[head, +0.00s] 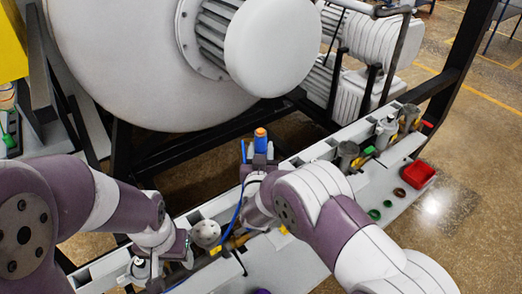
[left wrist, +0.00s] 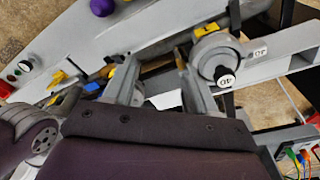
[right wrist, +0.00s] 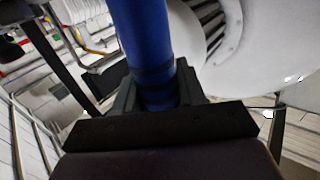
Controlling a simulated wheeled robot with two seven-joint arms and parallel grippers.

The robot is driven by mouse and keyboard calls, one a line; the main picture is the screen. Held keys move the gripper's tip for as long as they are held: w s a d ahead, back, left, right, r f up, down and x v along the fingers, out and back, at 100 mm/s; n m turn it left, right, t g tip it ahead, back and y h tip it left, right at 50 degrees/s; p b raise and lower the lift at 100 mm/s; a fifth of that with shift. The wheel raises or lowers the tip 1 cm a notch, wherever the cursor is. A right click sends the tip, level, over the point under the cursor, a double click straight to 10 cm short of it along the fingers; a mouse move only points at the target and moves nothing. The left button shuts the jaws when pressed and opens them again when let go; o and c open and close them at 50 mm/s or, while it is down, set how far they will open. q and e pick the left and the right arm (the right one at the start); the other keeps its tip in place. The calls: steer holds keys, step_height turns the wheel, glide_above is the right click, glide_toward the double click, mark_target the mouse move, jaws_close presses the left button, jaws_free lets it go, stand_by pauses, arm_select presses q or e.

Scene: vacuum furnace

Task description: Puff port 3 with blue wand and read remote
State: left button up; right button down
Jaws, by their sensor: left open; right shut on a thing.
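My right gripper (head: 258,168) is shut on the blue wand (right wrist: 142,40). In the head view the wand's orange top (head: 260,138) points up beside the rail, below the furnace's white flange. In the right wrist view the blue shaft stands between both fingers (right wrist: 150,92). My left gripper (head: 160,262) is open low over the rail at the left. A grey round fitting with a black-and-white knob (left wrist: 224,75) is just beside the right finger. I cannot make out port 3 or the remote's display.
Grey ports (head: 348,155) with coloured handles line the rail toward the right. The large white furnace vessel (head: 150,60) stands behind. A purple ball (left wrist: 102,7) shows at the ledge.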

steer(key=c, duration=0.6)
jaws_free()
steer(key=shift+s+f, duration=0.1)
steer(key=s+p, duration=0.1)
steer(key=s, duration=0.3)
steer(key=s+p, duration=0.1)
steer(key=s, duration=0.3)
steer(key=s+p, duration=0.1)
steer(key=s, duration=0.3)
steer(key=shift+s+a, duration=0.3)
steer(key=shift+a, duration=0.05)
